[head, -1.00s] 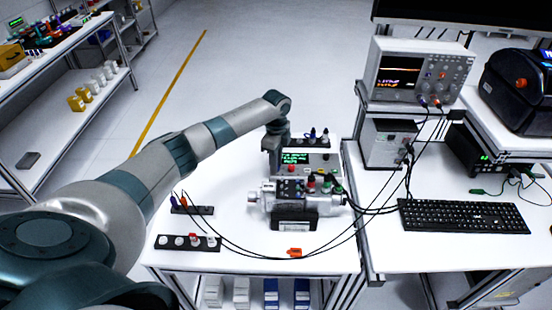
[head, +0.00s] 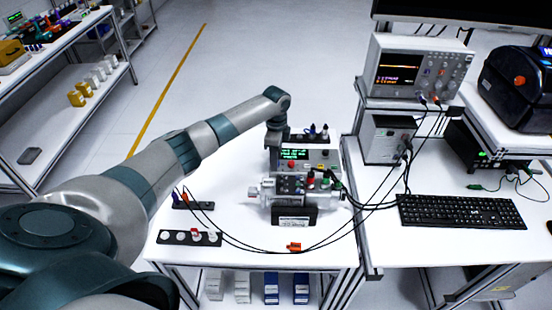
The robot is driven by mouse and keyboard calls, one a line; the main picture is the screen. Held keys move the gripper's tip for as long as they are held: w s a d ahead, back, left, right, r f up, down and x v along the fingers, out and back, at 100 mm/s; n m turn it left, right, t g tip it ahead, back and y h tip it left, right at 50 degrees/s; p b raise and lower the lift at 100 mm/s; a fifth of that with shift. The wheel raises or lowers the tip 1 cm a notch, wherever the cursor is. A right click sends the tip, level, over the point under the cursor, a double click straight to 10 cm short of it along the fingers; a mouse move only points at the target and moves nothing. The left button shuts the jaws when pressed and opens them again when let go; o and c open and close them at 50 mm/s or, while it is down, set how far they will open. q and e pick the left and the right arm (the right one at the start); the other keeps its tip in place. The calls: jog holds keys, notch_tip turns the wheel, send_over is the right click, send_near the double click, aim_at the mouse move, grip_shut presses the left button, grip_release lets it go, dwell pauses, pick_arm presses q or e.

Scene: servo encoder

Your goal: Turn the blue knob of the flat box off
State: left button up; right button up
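A grey box with a lit green display (head: 294,154) and a red button stands toward the back of the left white table; it looks like the flat box. I cannot make out a blue knob on it. My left arm reaches in from the left, and its wrist drops down at the box's left side. My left gripper (head: 275,163) is small and partly lost against the box and the servo, so its fingers cannot be told apart. My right gripper is not in view.
A silver servo unit (head: 292,188) on a black base stands in front of the box, with black cables running right. A black strip with coloured plugs (head: 312,133) lies behind. Another strip with round caps (head: 190,238) lies front left. A keyboard (head: 461,212) lies right.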

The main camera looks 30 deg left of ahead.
pick_arm(q)
jog(key=shift+r, duration=0.1)
jog(key=shift+r+b, duration=0.3)
jog(key=shift+r, duration=0.25)
notch_tip(320, 180, up, 16)
jog(key=b, duration=0.5)
dwell(0.4)
